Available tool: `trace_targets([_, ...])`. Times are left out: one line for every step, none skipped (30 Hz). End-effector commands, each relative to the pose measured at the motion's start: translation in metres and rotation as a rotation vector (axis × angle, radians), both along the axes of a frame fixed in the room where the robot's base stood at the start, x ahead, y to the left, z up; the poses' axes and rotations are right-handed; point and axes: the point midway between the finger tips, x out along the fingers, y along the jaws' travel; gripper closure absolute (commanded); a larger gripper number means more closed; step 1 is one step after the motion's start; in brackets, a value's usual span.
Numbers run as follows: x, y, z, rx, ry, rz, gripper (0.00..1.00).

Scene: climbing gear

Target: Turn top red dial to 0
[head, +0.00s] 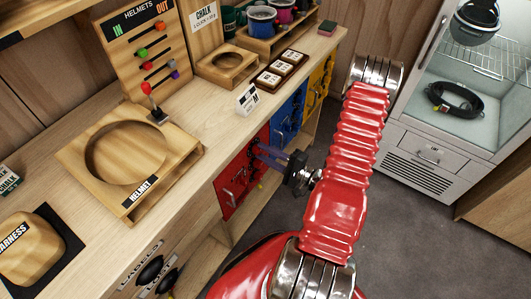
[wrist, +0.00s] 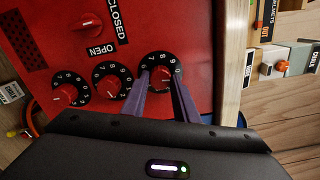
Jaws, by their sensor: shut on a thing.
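The red panel (head: 228,190) is on the front of the wooden bench, below its top. In the wrist view the red panel (wrist: 190,25) carries three red dials with black numbered faces, in a row. The bench edge lies to the right there, so the rightmost dial (wrist: 154,62) is the top one. My gripper (wrist: 162,80) has its purple fingers on either side of that dial's red knob, shut on it. The fingers partly cover its numbers, and its setting is hard to read. In the head view my gripper (head: 258,155) reaches the panel from the right.
The other dials, the middle (wrist: 111,88) and the left (wrist: 68,95), sit close beside the gripped one. A red switch (wrist: 86,25) is near CLOSED and OPEN labels. Blue (head: 288,120) and yellow (head: 318,85) panels adjoin. A steel cabinet (head: 430,150) stands right, with grey floor between.

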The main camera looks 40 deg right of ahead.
Motion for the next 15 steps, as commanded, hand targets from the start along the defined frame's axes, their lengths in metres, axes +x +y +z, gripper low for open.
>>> trace_targets([-0.0009,0.0013,-0.0033,-0.027,0.0,0.001,0.95])
trace_targets([-0.0009,0.0014,-0.0032,-0.044,-0.005,0.001,0.95])
trace_targets([-0.001,0.0014,-0.0032,-0.065,-0.013,0.001,0.95])
trace_targets([-0.001,0.0014,-0.0032,-0.08,-0.018,0.001,0.95])
trace_targets([-0.001,0.0014,-0.0032,-0.093,-0.023,0.001,0.95])
trace_targets([-0.001,0.0014,-0.0032,-0.109,-0.028,0.001,0.95])
trace_targets([-0.001,0.0015,-0.0032,-0.119,-0.032,0.001,0.95])
trace_targets([-0.001,0.0015,-0.0032,-0.127,-0.034,0.001,0.95])
trace_targets([-0.001,0.0015,-0.0032,-0.138,-0.038,0.001,0.95])
trace_targets([-0.001,0.0015,-0.0032,-0.145,-0.041,0.001,0.95])
trace_targets([-0.001,0.0015,-0.0032,-0.149,-0.042,0.001,0.95])
trace_targets([-0.001,0.0015,-0.0032,-0.154,-0.044,0.001,0.95])
trace_targets([-0.0011,0.0016,-0.0032,-0.157,-0.045,0.001,0.95])
trace_targets([-0.0011,0.0016,-0.0032,-0.16,-0.046,0.001,0.95])
trace_targets([-0.0011,0.0016,-0.0032,-0.162,-0.047,0.001,0.95])
